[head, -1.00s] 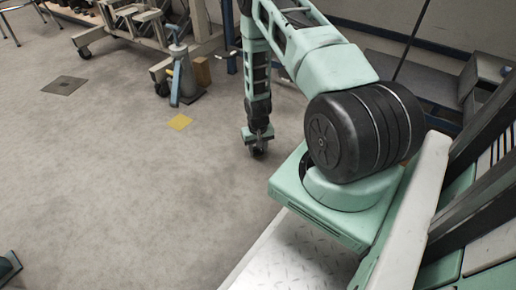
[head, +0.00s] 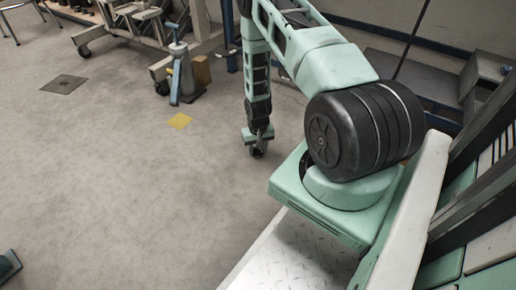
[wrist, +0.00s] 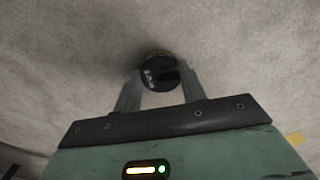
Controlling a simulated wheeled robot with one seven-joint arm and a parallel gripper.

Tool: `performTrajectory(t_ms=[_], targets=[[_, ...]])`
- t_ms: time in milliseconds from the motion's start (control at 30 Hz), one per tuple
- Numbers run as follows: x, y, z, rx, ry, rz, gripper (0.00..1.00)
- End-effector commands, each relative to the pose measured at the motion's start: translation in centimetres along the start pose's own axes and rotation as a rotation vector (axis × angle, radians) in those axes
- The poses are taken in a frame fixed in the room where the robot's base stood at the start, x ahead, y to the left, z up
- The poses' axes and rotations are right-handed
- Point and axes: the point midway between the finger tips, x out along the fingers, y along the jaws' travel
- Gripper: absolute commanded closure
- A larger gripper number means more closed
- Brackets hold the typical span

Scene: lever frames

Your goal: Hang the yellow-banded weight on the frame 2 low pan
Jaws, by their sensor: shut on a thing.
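My gripper (wrist: 158,92) is in the lower middle of the wrist view, its two pale fingers on either side of a dark round weight (wrist: 160,76). A thin yellowish band shows at the weight's far rim. The gripper is shut on this weight, with bare floor behind it. In the head view my gripper (head: 258,142) points down at the end of my arm, with the dark weight (head: 257,153) small at its tip. I cannot make out frame 2 or its low pan in either view.
A yellow floor patch (head: 180,121) lies left of my gripper. Behind it stands a blue-grey stand (head: 181,75) beside a brown block (head: 201,70). A wheeled pale frame (head: 135,30) is at the back left.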

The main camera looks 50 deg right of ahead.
Motion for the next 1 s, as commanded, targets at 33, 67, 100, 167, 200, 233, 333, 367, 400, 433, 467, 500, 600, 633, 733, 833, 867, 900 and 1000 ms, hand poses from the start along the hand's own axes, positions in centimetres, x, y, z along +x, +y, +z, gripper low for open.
performTrajectory(t_ms=[33,67,100,167,200,233,333,367,400,433,467,500,600,633,733,833,867,900,1000], targets=[[0.0,0.0,0.0,0.0,0.0,0.0,0.82],[0.0,0.0,0.0,0.0,0.0,0.0,0.82],[0.0,0.0,0.0,0.0,0.0,0.0,0.48],[0.0,0.0,0.0,0.0,0.0,0.0,0.34],[0.0,0.0,0.0,0.0,0.0,0.0,0.34],[0.0,0.0,0.0,0.0,0.0,0.0,0.34],[0.0,0.0,0.0,0.0,0.0,0.0,0.34],[0.0,0.0,0.0,0.0,0.0,0.0,0.34],[0.0,0.0,0.0,0.0,0.0,0.0,0.34],[-0.1,0.0,0.0,0.0,0.0,0.0,0.34],[-0.2,0.0,0.0,0.0,0.0,0.0,0.34],[-0.4,0.0,0.0,0.0,0.0,0.0,0.34],[-1.6,0.0,0.0,0.0,0.001,0.0,0.34],[-2.1,0.0,0.0,0.0,0.001,0.0,0.34],[-4.3,0.0,0.0,0.0,0.001,0.0,0.34],[-6.8,0.0,-0.1,0.0,0.002,0.0,0.34],[-7.5,0.0,-0.1,0.0,0.002,0.0,0.34],[-8.4,0.0,0.0,0.0,0.001,0.0,0.34],[-10.8,0.0,-0.1,0.0,0.002,0.0,0.34]])
